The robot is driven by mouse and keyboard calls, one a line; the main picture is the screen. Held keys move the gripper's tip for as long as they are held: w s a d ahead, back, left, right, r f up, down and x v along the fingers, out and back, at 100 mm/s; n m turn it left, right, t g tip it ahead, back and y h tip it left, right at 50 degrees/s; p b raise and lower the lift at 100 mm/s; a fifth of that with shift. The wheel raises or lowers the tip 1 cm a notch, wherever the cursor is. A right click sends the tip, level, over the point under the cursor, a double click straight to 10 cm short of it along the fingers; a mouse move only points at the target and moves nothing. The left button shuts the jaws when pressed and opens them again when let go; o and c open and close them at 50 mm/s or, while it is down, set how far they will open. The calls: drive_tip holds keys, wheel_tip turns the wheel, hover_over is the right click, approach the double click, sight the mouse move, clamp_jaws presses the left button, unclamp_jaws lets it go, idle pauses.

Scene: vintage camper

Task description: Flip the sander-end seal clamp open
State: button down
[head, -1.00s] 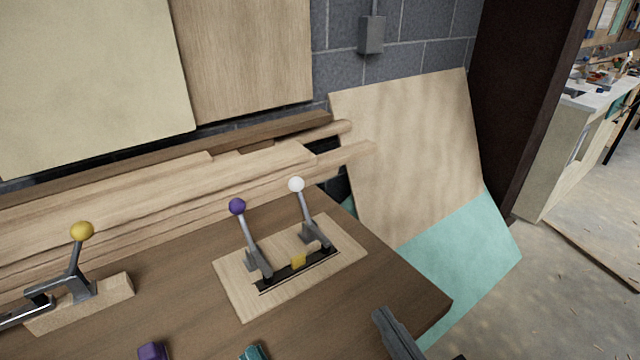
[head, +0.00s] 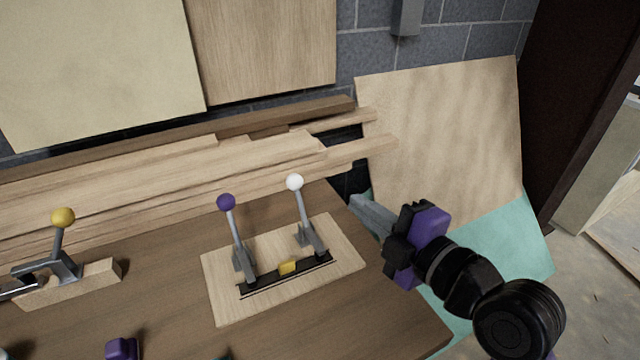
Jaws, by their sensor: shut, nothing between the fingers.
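Two lever clamps stand side by side on a pale wooden board (head: 222,300) on the bench. One has a purple ball knob (head: 226,202), the other a white ball knob (head: 294,182); both levers point up, leaning slightly left. I cannot tell which is the sander-end one. My gripper (head: 359,204) is shut and empty, right of the white-knobbed clamp and apart from it.
Stacked planks (head: 170,185) run along the back of the bench. A plywood sheet (head: 445,130) and a teal panel (head: 515,235) lean beyond its right edge. A purple object (head: 122,349) sits at the front. The bench (head: 160,290) is clear between the clamps.

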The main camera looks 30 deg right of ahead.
drive_tip(key=n, duration=0.1)
drive_tip(key=f+n, duration=0.1)
drive_tip(key=a+f+n, duration=0.1)
drive_tip(key=shift+s+g+y, duration=0.3)
drive_tip(key=shift+g, duration=0.1)
approach(300, 184)
drive_tip(key=x, duration=0.7)
drive_tip(key=shift+s+f, duration=0.1)
drive_tip(key=shift+f, duration=0.05)
idle(0.4)
